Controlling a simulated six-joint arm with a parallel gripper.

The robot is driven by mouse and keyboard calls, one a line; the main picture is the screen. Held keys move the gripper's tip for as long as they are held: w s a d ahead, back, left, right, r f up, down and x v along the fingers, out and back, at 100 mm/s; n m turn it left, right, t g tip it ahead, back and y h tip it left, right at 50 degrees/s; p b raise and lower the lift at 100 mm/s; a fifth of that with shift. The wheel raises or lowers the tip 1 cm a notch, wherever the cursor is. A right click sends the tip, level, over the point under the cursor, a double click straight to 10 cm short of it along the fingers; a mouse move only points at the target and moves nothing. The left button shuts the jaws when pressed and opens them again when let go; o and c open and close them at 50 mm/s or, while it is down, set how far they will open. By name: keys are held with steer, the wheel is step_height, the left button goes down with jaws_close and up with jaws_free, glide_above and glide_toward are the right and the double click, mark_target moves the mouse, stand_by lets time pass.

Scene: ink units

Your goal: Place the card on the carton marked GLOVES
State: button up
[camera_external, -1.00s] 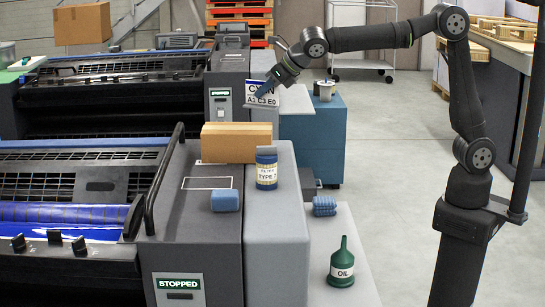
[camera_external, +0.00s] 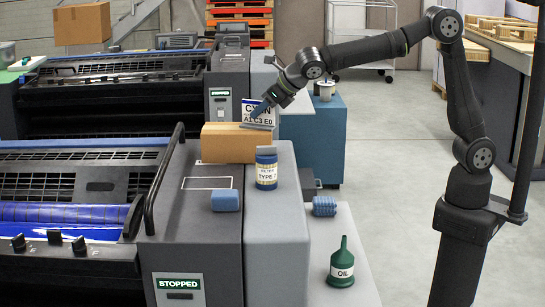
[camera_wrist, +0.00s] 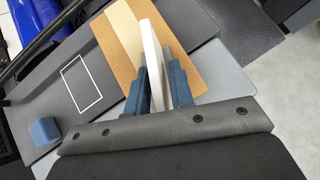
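The card (camera_external: 254,106) is a white upright sign reading CYAN A1 C3 E0, with a grey foot. In the wrist view the card (camera_wrist: 150,55) shows nearly edge-on between my two blue fingers. My gripper (camera_external: 257,112) is shut on the card at the right end of the carton's top. The brown carton (camera_external: 228,146) lies on the dark press housing; it also shows in the wrist view (camera_wrist: 112,52). No GLOVES lettering is legible on it. I cannot tell whether the card's foot touches the carton.
A blue-and-white FILTER TYPE jar (camera_external: 266,170) stands just right of the carton's front. A blue block (camera_external: 225,201) sits in front, near an empty white outline (camera_external: 207,183). A ribbed blue piece (camera_external: 324,206) and green OIL can (camera_external: 341,265) stand lower right. Another carton (camera_external: 82,24) is back left.

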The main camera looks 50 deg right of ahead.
steer(key=shift+o, duration=0.4)
steer(key=shift+r, duration=0.1)
steer(key=shift+s+r, duration=0.1)
steer(key=shift+r, duration=0.1)
steer(key=v, duration=1.1)
steer(key=shift+s+d+r, duration=0.2)
steer(key=shift+s+r, duration=0.05)
steer(key=shift+w+f, duration=0.1)
steer(key=x, duration=1.2)
steer(key=shift+a, duration=0.1)
steer(key=shift+r, duration=1.8)
steer(key=shift+f, duration=0.1)
